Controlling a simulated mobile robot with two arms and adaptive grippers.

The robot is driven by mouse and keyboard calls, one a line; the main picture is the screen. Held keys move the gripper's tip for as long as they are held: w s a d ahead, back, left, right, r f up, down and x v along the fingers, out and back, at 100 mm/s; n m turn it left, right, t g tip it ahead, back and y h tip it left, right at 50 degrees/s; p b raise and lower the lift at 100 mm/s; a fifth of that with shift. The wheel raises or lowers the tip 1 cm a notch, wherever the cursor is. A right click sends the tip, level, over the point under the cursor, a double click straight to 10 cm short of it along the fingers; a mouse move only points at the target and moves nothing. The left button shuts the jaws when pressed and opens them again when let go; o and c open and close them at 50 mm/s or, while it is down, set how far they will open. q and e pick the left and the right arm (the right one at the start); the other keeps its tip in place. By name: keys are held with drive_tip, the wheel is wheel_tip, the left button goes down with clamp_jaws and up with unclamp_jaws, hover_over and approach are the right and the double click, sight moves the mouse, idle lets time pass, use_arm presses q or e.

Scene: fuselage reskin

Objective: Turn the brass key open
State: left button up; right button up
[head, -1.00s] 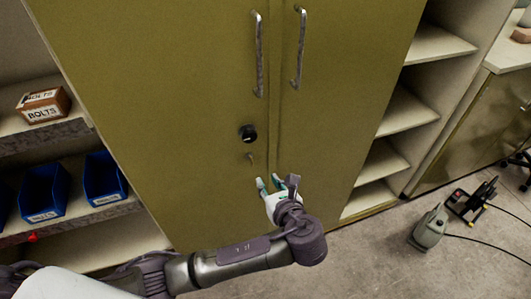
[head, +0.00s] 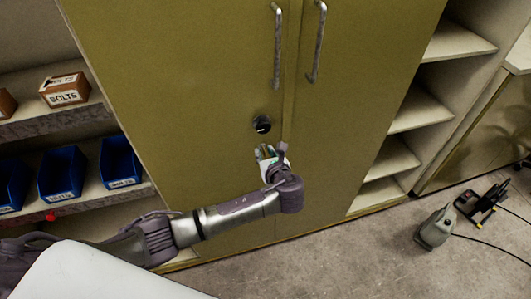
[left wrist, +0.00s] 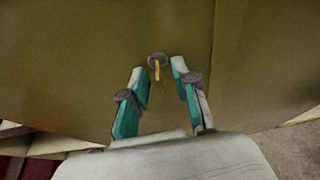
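The brass key (left wrist: 157,70) sticks out of a round lock (left wrist: 157,59) on the olive cabinet door, seen in the left wrist view. My left gripper (left wrist: 155,74) is open, with one teal-padded finger on each side of the key; I cannot tell whether either finger touches it. In the head view the left gripper (head: 265,152) is at the cabinet front, just below a dark round fitting (head: 262,124), and it hides the key and lock. The cabinet doors (head: 190,90) are shut. My right gripper is not in view.
Two metal handles (head: 277,47) stand out from the doors above. Open shelves with blue bins (head: 62,173) and a bolts box (head: 65,90) are at the left. Empty shelves (head: 418,108) are at the right. A grey-green device (head: 436,228) with cables lies on the floor.

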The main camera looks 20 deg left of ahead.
use_arm(q)
clamp_jaws()
